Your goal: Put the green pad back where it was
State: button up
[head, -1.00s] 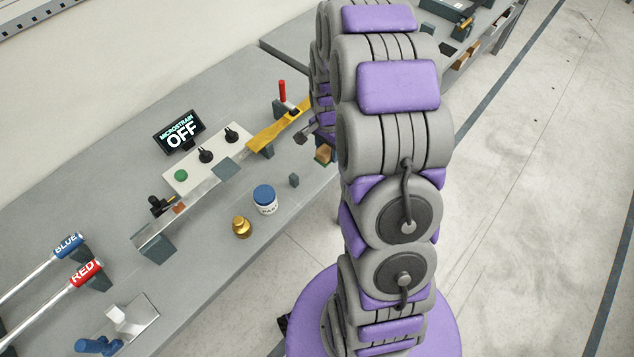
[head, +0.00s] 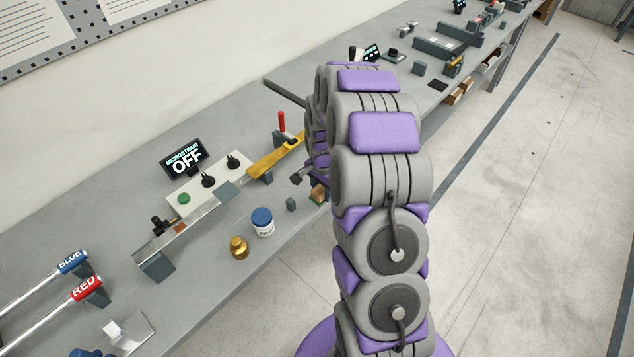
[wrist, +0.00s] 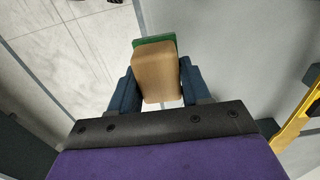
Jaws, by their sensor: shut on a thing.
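The green pad (wrist: 154,42) shows as a thin green edge at the far end of a tan wooden block (wrist: 158,78) in the wrist view. My gripper (wrist: 158,88) is shut on this block, with one dark blue finger on each side. Most of the pad's face is hidden behind the block. In the head view the tan block (head: 319,194) is at the bench's front edge, partly hidden by my arm. I cannot tell there whether it touches the bench.
A metal beam with a yellow part (head: 275,158) runs along the bench. A control box (head: 208,181) and an OFF display (head: 185,158) stand behind it. A small dark cube (head: 291,204), a blue-lidded jar (head: 262,222) and a brass weight (head: 239,247) stand in front.

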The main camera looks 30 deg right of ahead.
jog(key=w, duration=0.5)
jog(key=shift+w+f+b, duration=0.3)
jog(key=shift+w+b, duration=0.05)
jog(key=shift+w+d, duration=0.45)
jog(key=shift+d, duration=0.1)
notch_tip(320, 180, down, 3)
jog(key=shift+r+b, duration=0.1)
jog(key=shift+b, duration=0.4)
jog(key=shift+f, duration=0.4)
jog(key=shift+a, duration=0.25)
jog(key=shift+s, duration=0.1)
jog(key=o, duration=1)
jog(key=shift+d, duration=0.2)
